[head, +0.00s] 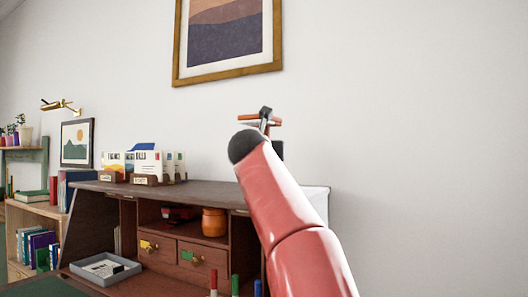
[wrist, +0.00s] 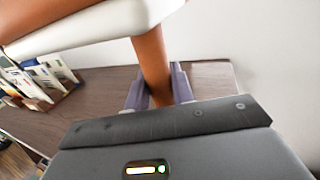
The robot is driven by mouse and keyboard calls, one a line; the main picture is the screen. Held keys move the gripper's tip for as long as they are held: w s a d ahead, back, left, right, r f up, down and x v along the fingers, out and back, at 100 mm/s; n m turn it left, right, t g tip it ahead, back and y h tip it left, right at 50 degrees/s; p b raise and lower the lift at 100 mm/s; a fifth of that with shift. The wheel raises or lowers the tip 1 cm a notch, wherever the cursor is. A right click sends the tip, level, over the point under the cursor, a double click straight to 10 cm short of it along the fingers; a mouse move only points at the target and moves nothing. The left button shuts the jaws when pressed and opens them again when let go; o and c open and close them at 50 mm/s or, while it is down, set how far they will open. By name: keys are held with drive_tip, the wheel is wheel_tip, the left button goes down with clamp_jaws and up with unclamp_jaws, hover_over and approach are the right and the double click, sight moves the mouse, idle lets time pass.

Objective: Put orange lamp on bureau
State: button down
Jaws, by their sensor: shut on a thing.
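In the wrist view the orange lamp (wrist: 152,62) shows as an orange-brown stem below a white part at the upper left. My gripper (wrist: 160,88) is shut on this stem, with one grey finger on either side. The wooden bureau (head: 205,192) stands in the left and middle of the head view, and its brown top (wrist: 100,90) lies beyond the fingers in the wrist view. In the head view my pink arm hides most of the gripper and lamp. Whether the lamp touches the top is hidden.
Upright cards in wooden holders (head: 145,166) stand on the bureau top at its left. An orange jar (head: 214,222) sits in a compartment and a grey tray (head: 105,268) lies on the lower surface. A framed picture (head: 226,38) hangs above. The top's middle is clear.

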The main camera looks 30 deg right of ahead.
drive_tip(key=shift+f+b, duration=0.45)
drive_tip(key=shift+f, duration=0.05)
drive_tip(key=c, duration=1.1)
unclamp_jaws()
drive_tip(key=shift+f, duration=0.1)
